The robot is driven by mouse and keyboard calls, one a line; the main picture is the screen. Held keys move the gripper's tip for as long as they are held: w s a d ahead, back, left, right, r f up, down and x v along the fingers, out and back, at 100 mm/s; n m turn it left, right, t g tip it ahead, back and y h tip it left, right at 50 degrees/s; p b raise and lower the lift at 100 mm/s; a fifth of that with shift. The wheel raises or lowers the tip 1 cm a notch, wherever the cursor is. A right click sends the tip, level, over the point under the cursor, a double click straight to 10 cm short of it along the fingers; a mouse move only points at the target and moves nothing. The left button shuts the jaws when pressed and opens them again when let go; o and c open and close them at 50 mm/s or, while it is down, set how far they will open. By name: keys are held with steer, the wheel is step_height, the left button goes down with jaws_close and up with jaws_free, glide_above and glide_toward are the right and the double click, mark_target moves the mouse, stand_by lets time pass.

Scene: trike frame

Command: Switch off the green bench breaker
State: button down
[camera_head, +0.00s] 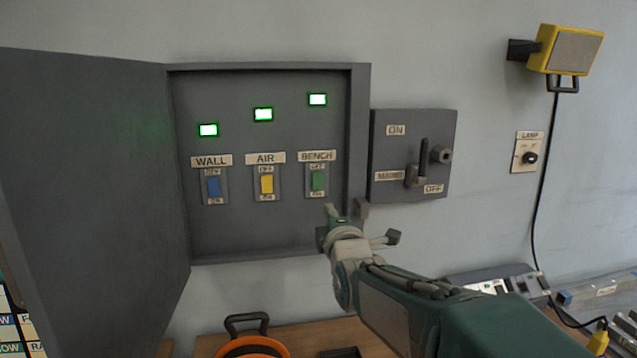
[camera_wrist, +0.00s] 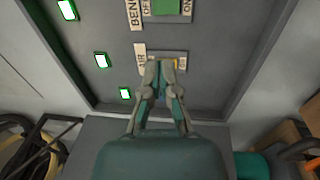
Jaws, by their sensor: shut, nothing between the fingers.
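The green bench breaker (camera_head: 318,181) is the right one of three in the open grey panel, under the BENCH label, with OFF above it and ON below. The light (camera_head: 317,99) above it glows green. In the wrist view the green breaker (camera_wrist: 166,6) is at the top edge, partly cut off. My gripper (camera_head: 331,211) is shut and empty, just below and slightly right of the green breaker in the picture. In the wrist view my gripper (camera_wrist: 163,66) covers part of the yellow air breaker (camera_wrist: 171,63). I cannot tell whether the fingers touch anything.
The blue wall breaker (camera_head: 214,187) and yellow air breaker (camera_head: 266,184) sit to the left, their lights also green. The panel door (camera_head: 85,180) hangs open at left. A grey mains switch box (camera_head: 413,155) with a black lever stands close at right. A bench is below.

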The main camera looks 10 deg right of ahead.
glide_toward(318, 178)
steer(key=w, duration=0.7)
steer(key=shift+a+r, duration=0.25)
steer(key=shift+r, duration=0.1)
steer(key=shift+w+d, duration=0.4)
steer(key=shift+a+r, duration=0.1)
steer(key=shift+w+a, duration=0.1)
steer(key=shift+w, duration=0.05)
